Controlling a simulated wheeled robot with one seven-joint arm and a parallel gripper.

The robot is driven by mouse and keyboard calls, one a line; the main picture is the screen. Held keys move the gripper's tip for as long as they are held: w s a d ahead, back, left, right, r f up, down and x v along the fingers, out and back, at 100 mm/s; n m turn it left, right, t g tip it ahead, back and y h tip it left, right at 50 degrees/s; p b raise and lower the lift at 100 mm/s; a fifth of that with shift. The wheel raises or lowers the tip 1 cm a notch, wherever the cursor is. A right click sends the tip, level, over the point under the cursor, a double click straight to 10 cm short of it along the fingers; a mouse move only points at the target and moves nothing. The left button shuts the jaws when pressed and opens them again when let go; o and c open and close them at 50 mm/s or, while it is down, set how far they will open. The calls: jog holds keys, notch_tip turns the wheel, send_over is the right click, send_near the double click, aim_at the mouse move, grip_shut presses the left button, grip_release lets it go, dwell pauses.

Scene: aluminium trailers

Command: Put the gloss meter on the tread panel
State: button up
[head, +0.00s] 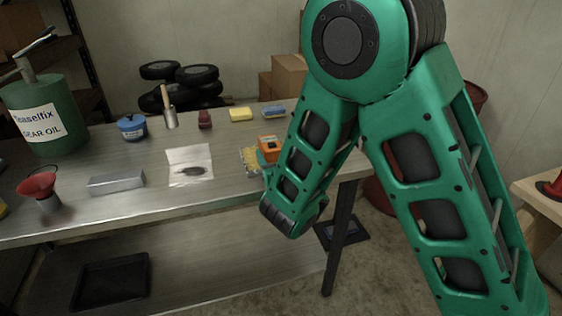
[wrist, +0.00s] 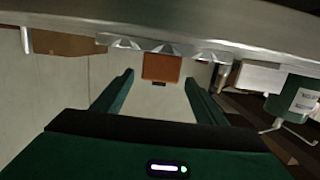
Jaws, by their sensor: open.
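The gloss meter looks to be the orange block with a dark mark (head: 268,148) near the table's right end, partly hidden by my arm. The tread panel looks to be the pale yellowish, patterned piece (head: 251,160) beside it. In the wrist view, which is upside down, the orange block (wrist: 162,67) shows between the fingers, against a ridged silvery strip (wrist: 190,50). I cannot tell whether the block rests on the panel or behind it. My gripper (wrist: 159,78) is open, its fingers apart and nothing held. In the head view it is hidden behind my arm.
The metal table (head: 110,215) also bears a white sheet with a dark item (head: 189,152), a silver block (head: 116,182), a red funnel (head: 38,185), a blue pot (head: 131,127), a yellow sponge (head: 241,114) and a green oil can (head: 45,115). The front middle is clear.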

jog(key=shift+v, duration=2.6)
jog(key=d+h, duration=0.1)
jog(key=d, duration=0.1)
jog(key=w+d+m+h, duration=0.1)
jog(key=d, duration=0.1)
jog(key=w+d+r+m, duration=0.1)
jog(key=d, duration=0.1)
jog(key=shift+d+h, duration=0.4)
jog(key=s+d+m+g+h, duration=0.1)
jog(key=d+m+g+h, duration=0.35)
jog(key=d, duration=1.65)
jog(key=s+d+f+m+g+h, duration=0.1)
jog(key=s+d+m+g+h, duration=0.35)
jog(key=s+d, duration=0.75)
jog(key=s+r+n+g+y, duration=0.1)
jog(key=s+g+y, duration=0.5)
jog(key=s, duration=1.8)
jog(key=shift+r+g+y, duration=0.3)
jog(key=shift+r+y, duration=0.4)
jog(key=shift+y, duration=0.1)
